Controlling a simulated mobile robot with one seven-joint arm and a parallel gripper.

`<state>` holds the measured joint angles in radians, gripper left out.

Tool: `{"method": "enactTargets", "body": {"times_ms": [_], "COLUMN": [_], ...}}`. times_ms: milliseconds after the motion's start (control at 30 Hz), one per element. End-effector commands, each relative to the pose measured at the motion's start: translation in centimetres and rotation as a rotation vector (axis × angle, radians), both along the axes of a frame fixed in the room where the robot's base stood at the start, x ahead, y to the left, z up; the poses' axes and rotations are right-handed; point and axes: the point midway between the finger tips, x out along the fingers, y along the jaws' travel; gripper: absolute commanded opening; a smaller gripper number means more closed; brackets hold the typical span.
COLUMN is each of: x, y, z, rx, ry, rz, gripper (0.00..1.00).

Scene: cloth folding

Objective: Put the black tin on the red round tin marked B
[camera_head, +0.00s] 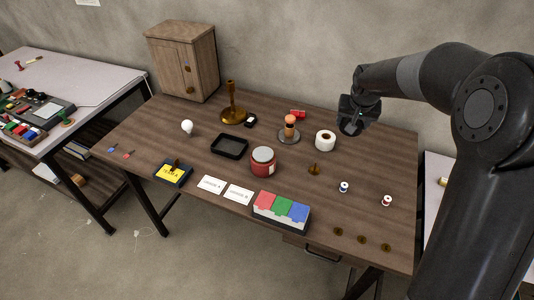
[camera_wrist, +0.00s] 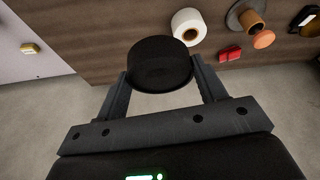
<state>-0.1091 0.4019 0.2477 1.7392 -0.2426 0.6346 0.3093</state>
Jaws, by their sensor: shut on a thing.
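My gripper (camera_head: 352,118) is raised above the back right part of the wooden table. In the wrist view my gripper (camera_wrist: 159,72) is shut on a round black tin (camera_wrist: 160,62), with one finger on each side of it. In the head view the held tin is hard to tell from the dark gripper. A red round tin (camera_head: 262,168) with a grey top stands upright near the middle of the table, to the left of and nearer than my gripper. It has a pale label, too small to read. Nothing lies on its top.
A black tray (camera_head: 229,147) lies left of the tin. A block with coloured cards (camera_head: 281,212) is in front. Small spools stand at right.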

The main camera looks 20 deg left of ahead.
Motion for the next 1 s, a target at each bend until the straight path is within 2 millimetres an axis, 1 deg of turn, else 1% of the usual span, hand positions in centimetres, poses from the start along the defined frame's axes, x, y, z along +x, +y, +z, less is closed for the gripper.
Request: {"method": "enactTargets", "body": {"times_ms": [33, 100, 200, 300, 400, 467, 567, 667, 900, 1000], "x": [-1.7, -3.7, -6.5, -8.6, -10.0, -10.6, -11.1, -11.4, -12.0, -12.3], "y": [2.6, 5.3, 8.5, 10.7, 11.9, 12.5, 13.6, 15.5, 20.9, 22.7], "z": [0.6, 1.2, 1.8, 2.3, 2.5, 2.5, 2.1, 0.9, -2.4, -3.4], "rx": [-0.001, -0.002, -0.004, -0.004, -0.006, -0.006, -0.007, -0.008, -0.007, -0.007], "ry": [-0.003, -0.004, -0.005, -0.005, -0.005, -0.004, -0.003, -0.002, -0.003, -0.003], "rz": [0.04, 0.083, 0.137, 0.175, 0.2, 0.209, 0.218, 0.222, 0.221, 0.219], "gripper": [0.32, 0.32, 0.32, 0.32, 0.32, 0.32, 0.32, 0.32, 0.32, 0.32]}}
